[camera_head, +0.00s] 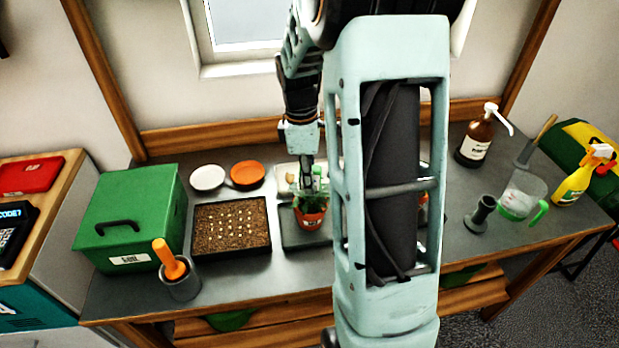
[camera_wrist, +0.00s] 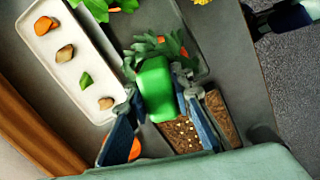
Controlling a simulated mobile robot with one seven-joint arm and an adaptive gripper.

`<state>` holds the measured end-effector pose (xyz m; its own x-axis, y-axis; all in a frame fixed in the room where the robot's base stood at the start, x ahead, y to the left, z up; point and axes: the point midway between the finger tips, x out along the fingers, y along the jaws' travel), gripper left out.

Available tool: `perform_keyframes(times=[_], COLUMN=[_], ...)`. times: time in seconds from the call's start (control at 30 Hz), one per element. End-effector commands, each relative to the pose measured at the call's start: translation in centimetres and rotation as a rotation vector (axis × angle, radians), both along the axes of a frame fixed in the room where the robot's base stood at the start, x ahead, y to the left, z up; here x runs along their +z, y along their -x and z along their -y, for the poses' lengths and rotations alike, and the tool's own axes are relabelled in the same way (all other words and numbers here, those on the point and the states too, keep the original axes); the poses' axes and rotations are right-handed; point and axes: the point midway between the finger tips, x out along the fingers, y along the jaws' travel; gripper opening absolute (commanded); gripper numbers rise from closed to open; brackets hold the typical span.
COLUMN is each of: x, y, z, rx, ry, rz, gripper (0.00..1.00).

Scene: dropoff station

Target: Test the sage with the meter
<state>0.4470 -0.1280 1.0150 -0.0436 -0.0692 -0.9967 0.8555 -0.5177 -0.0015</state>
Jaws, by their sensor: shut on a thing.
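My gripper (camera_head: 307,168) is shut on a green block-shaped thing, likely the meter (camera_wrist: 156,92), which stands between the blue-grey fingers in the wrist view. In the head view a little of its green (camera_head: 321,180) shows by the fingertips. Below it a leafy plant in a terracotta pot (camera_head: 310,217) stands on a dark mat; its leaves (camera_wrist: 170,42) show just beyond the meter in the wrist view. I cannot tell whether this plant is the sage, or whether the meter's tip is in the soil.
A seed tray (camera_head: 231,251), white saucer (camera_head: 208,178) and orange saucer (camera_head: 247,174) are left of the pot. A white tray (camera_wrist: 62,75) holds several small pieces. A green box (camera_head: 130,215) stands left; a brown pump bottle (camera_head: 474,140) right. My arm hides the bench middle.

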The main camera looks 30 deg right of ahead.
Motion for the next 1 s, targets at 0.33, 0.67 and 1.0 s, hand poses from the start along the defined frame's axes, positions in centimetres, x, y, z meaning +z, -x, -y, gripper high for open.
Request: perform_keyframes(times=[0.33,0.67,1.0], x=[0.0,-0.9,-1.2], y=[0.0,0.0,0.0], z=[0.0,0.0,0.0], rx=[0.0,0.0,0.0], ry=[0.0,-0.001,0.0], rz=[0.0,-0.001,0.0], gripper=[0.0,0.0,0.0])
